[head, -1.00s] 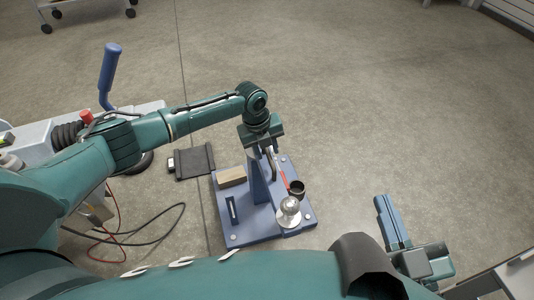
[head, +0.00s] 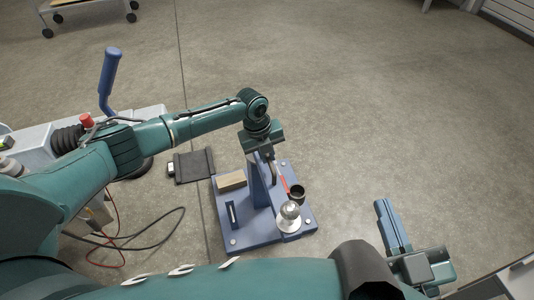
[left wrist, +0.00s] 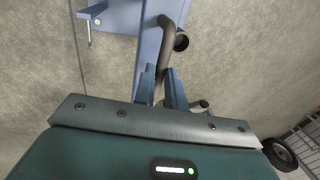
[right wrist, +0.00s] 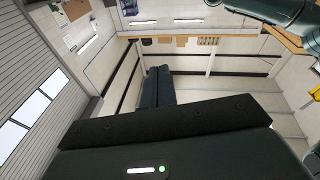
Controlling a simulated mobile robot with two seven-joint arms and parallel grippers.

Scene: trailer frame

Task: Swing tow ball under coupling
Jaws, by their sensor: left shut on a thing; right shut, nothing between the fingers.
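A silver tow ball (head: 289,210) stands on the front right part of a blue base plate (head: 262,238). A dark round cup (head: 297,192), likely the coupling, is close behind it; the gap between them is not clear. A red strip (head: 285,185) is beside the cup. My left gripper (head: 267,156) is over the plate by the blue post. In the left wrist view my left gripper (left wrist: 162,88) is shut on a bent grey bar (left wrist: 166,42), with the cup (left wrist: 181,42) beside it. My right gripper (head: 382,204) is shut and empty, right of the plate.
A wooden block (head: 232,180) lies on the plate's back left. A dark flat pad (head: 192,165) lies on the floor left of the plate. Cables (head: 150,240) curl on the floor further left. Behind and right of the plate, the floor (head: 380,110) is clear.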

